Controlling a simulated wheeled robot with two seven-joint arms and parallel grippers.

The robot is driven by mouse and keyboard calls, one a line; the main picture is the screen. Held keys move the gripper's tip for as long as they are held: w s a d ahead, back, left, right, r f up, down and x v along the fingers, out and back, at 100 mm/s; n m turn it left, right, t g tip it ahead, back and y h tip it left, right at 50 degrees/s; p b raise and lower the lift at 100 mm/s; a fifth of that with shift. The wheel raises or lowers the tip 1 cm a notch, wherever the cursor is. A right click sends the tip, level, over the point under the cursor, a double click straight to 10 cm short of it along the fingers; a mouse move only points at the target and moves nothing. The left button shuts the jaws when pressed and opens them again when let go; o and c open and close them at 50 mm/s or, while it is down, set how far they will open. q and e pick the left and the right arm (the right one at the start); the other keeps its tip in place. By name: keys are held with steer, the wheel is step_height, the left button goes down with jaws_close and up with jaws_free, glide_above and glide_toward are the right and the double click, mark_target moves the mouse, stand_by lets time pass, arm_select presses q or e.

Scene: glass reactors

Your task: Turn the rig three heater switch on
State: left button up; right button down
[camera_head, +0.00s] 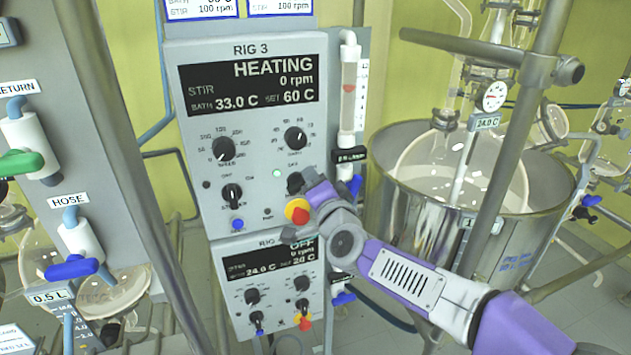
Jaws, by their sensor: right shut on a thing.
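The rig three control box (251,226) hangs on the panel with its label RIG 3 at the top. Its display (250,85) reads HEATING, 0 rpm, bath 33.0 C, set 60 C. The heater switch (294,181) is a black knob at the lower right of the box, partly hidden by my right gripper. A small lamp (277,173) beside it glows pale green. My right gripper (306,184) is at the knob and shut on it. The stir switch (232,196) sits to the left. My left gripper is not in view.
A red and yellow stop button (297,210) sits just below my right gripper. A second control box (269,287), showing OFF, hangs underneath. A steel bath (400,210) with a glass vessel stands at right, behind a metal pole (512,130). Hose valves are at left.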

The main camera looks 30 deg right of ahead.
steer(key=c, duration=1.3)
jaws_free()
steer(key=shift+w+a+f, duration=0.1)
steer(key=shift+a+f, duration=0.35)
steer(key=shift+a, duration=0.05)
steer(key=shift+o, duration=1.2)
steer(key=shift+w+a+r, duration=0.1)
steer(key=shift+a, duration=0.05)
steer(key=p+v, duration=0.1)
steer(key=v, duration=0.6)
steer(key=shift+s+d, duration=0.25)
steer(key=shift+s, duration=0.1)
steer(key=shift+r, duration=0.1)
